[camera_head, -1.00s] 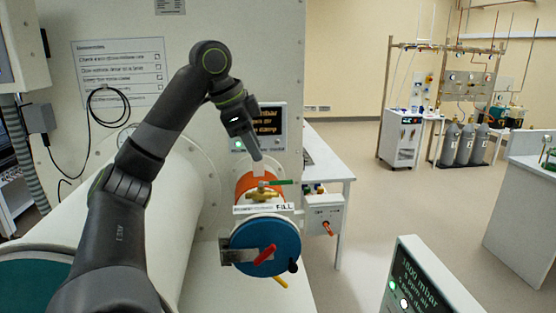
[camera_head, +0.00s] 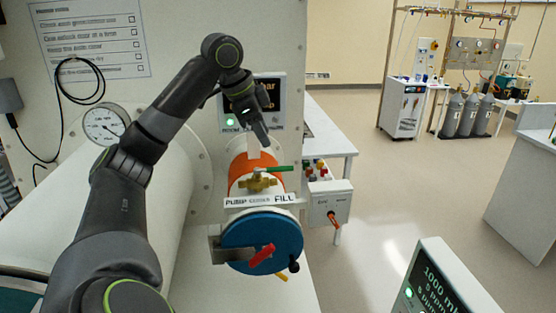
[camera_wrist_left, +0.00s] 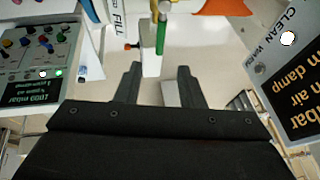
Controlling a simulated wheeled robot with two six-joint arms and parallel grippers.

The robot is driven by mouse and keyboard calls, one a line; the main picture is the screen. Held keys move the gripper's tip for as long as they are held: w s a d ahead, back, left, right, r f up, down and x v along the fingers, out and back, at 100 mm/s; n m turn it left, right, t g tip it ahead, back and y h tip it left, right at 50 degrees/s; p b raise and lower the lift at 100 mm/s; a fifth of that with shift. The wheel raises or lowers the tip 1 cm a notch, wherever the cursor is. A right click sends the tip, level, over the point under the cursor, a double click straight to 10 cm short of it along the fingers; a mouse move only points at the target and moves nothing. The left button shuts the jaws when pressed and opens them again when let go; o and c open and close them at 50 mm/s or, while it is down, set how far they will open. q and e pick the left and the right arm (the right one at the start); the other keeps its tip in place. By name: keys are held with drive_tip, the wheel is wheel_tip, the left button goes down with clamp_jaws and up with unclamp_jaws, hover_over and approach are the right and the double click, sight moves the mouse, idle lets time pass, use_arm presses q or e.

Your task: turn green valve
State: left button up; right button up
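The green valve handle (camera_head: 272,168) is a small lever on a brass valve body (camera_head: 260,183), on top of the orange cylinder (camera_head: 243,167) behind a blue round door (camera_head: 262,236). A label strip reading PUMP and FILL (camera_head: 260,200) sits just in front of the valve. My left gripper (camera_head: 265,142) is above and slightly behind the handle, pointing down, apart from it. In the left wrist view its two fingers (camera_wrist_left: 158,84) are spread with nothing between them. The green handle (camera_wrist_left: 160,34) shows beyond the fingertips there. My right gripper is not in view.
A red lever (camera_head: 262,255) is on the blue door. A dark display (camera_head: 268,97) is on the wall behind my gripper. A white switch box (camera_head: 329,203) stands right of the valve, and a tilted display panel (camera_head: 436,283) is at front right. A gauge (camera_head: 103,124) is at left.

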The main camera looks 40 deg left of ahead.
sight(281, 167)
use_arm(q)
drive_tip(key=p+x, duration=0.2)
drive_tip(key=x, duration=0.7)
drive_tip(key=shift+w+p, duration=0.1)
drive_tip(key=shift+p, duration=0.3)
drive_tip(key=shift+w+f, duration=0.25)
drive_tip(key=shift+f, duration=0.35)
drive_tip(key=c, duration=0.6)
clamp_jaws()
